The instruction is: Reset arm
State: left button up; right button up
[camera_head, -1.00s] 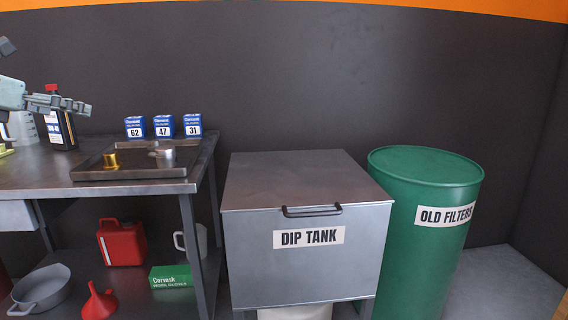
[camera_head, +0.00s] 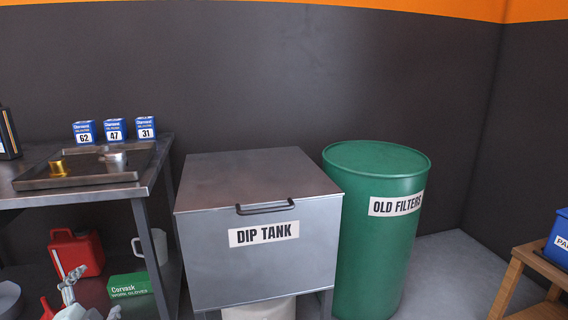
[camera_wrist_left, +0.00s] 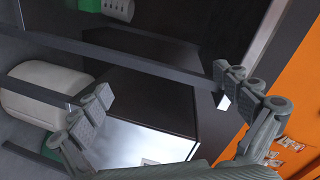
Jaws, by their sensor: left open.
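My left gripper (camera_head: 93,297) is low at the left of the head view, in front of the workbench's lower shelf. Its two fingers are apart, with nothing between them. The left wrist view shows the same open fingers (camera_wrist_left: 163,88), seen at a tilt, with a white rounded container (camera_wrist_left: 45,98) beyond the left finger. My right gripper is not in view.
The metal workbench (camera_head: 152,170) holds a tray (camera_head: 100,178) and several blue boxes. A red can (camera_head: 77,253) and green glove box (camera_head: 130,286) are below. The dip tank (camera_head: 262,270) and green drum (camera_head: 375,250) stand right, with bare floor (camera_head: 440,265) beyond.

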pick_arm(q)
jog(key=s+d+f+n+g, duration=0.3)
jog(key=s+f, duration=0.3)
jog(key=f, duration=0.2)
jog(key=s+d+f+n+g, duration=0.25)
jog(key=s+f, duration=0.35)
jog(key=f, duration=0.3)
jog(key=s+d+f+n+g+h, duration=0.1)
jog(key=s+d+f+g, duration=0.2)
jog(key=s+d+f, duration=0.2)
jog(key=s+d+f+n+g+h, duration=0.1)
jog(key=s+d+f+g, duration=0.3)
jog(key=s, duration=0.7)
notch_tip(320, 180, down, 2)
jog(key=d+h, duration=0.1)
jog(key=d, duration=0.1)
jog(key=shift+d+n, duration=0.35)
jog(key=shift+s, duration=0.1)
